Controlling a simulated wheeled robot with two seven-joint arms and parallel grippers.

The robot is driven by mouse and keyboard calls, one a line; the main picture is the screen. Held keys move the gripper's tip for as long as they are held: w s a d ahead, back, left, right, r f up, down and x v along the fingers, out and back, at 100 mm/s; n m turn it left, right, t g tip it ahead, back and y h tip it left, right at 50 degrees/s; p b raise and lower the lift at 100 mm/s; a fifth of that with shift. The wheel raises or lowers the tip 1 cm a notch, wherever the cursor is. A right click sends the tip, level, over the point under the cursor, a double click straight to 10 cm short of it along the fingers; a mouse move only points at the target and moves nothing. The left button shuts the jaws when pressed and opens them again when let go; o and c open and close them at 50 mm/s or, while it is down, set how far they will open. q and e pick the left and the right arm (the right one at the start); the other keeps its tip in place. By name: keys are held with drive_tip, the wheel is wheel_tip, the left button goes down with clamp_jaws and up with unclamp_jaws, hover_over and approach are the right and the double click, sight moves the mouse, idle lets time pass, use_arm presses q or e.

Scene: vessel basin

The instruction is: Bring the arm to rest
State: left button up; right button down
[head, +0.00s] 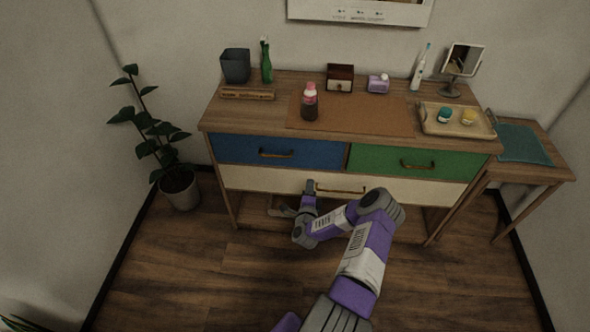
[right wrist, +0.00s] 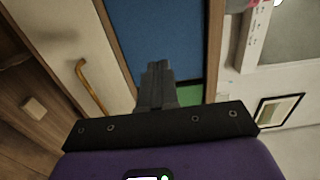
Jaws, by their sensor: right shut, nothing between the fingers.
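My right arm reaches up from the bottom of the head view, and my right gripper (head: 310,187) is in front of the cream lower drawer (head: 405,190) of the dresser. The right wrist view shows the gripper (right wrist: 158,75) with its fingers together and nothing between them. The cream drawer's brass handle (right wrist: 90,86) is to the left of the fingers there, apart from them. The blue drawer (head: 240,150) and the green drawer (head: 440,163) sit above the cream one and look closed. My left gripper is not in view.
A side table (head: 548,160) stands right, a plant (head: 180,188) left. Floor in front is clear.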

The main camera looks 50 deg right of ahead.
drive_tip(key=shift+a, duration=0.15)
drive_tip(key=w+a+f+n+t+y, duration=0.25)
drive_tip(key=w+a+n+y, duration=0.45)
drive_tip(key=a, duration=0.6)
drive_tip(key=a+f+n+g+y, duration=0.3)
drive_tip(key=a+n+y, duration=0.5)
drive_tip(key=a, duration=1.1)
drive_tip(key=s+a+n+g+y, duration=0.2)
drive_tip(key=s+a+n+g, duration=0.2)
drive_tip(key=s+a, duration=0.4)
drive_tip(key=s+a+f+n+g+y, duration=0.1)
drive_tip(key=s+a+n+g, duration=0.4)
drive_tip(key=s, duration=0.7)
drive_tip(key=a+n+y, duration=0.1)
drive_tip(key=a+n, duration=0.1)
drive_tip(key=a, duration=0.1)
drive_tip(key=shift+f, duration=0.1)
